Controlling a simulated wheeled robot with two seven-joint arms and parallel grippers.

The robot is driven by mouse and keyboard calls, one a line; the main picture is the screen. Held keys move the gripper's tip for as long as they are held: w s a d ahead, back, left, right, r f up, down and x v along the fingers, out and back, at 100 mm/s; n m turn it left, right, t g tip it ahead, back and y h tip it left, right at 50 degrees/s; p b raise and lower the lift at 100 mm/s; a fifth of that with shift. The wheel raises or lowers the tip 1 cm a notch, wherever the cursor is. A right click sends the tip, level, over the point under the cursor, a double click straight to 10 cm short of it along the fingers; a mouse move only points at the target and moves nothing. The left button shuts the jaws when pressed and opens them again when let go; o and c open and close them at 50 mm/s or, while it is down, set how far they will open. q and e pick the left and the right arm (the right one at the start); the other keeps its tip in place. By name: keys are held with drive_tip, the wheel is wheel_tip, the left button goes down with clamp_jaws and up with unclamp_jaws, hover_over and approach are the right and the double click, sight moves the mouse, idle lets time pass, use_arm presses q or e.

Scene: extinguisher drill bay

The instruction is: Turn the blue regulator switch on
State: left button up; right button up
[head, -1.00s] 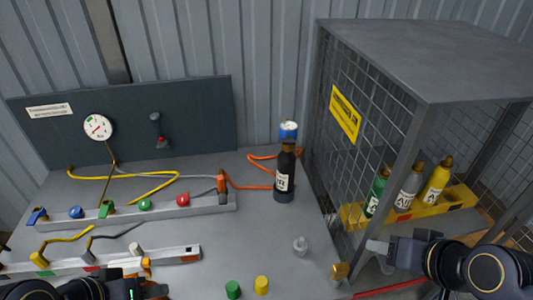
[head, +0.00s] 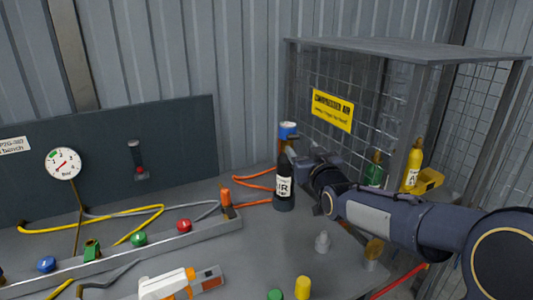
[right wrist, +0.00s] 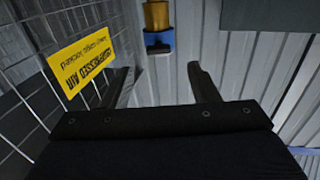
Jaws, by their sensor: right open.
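The blue regulator (head: 288,130) sits on top of a black cylinder (head: 284,182) labelled "AIR", which stands upright on the bench. My right gripper (head: 299,155) reaches in from the right, close to the cylinder's neck just below the blue part. In the right wrist view the gripper (right wrist: 162,78) is open with nothing between its fingers. The blue part (right wrist: 158,40) with a brass-coloured piece lies beyond the fingertips, between their lines. The switch's setting is too small to read. My left gripper is out of view.
A mesh cage (head: 405,50) with a yellow sign (head: 332,110) stands right of the cylinder, holding green and yellow bottles. An orange hose (head: 252,183) runs to the cylinder's left. A dial gauge (head: 63,163) hangs on the back panel. Small caps and a grey fitting (head: 323,241) stand in front.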

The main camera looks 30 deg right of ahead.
sight(294, 139)
drive_tip(key=p+x, duration=0.1)
drive_tip(key=x, duration=0.6)
drive_tip(key=shift+w+d, duration=0.15)
drive_tip(key=shift+w, duration=0.05)
drive_tip(key=c, duration=1)
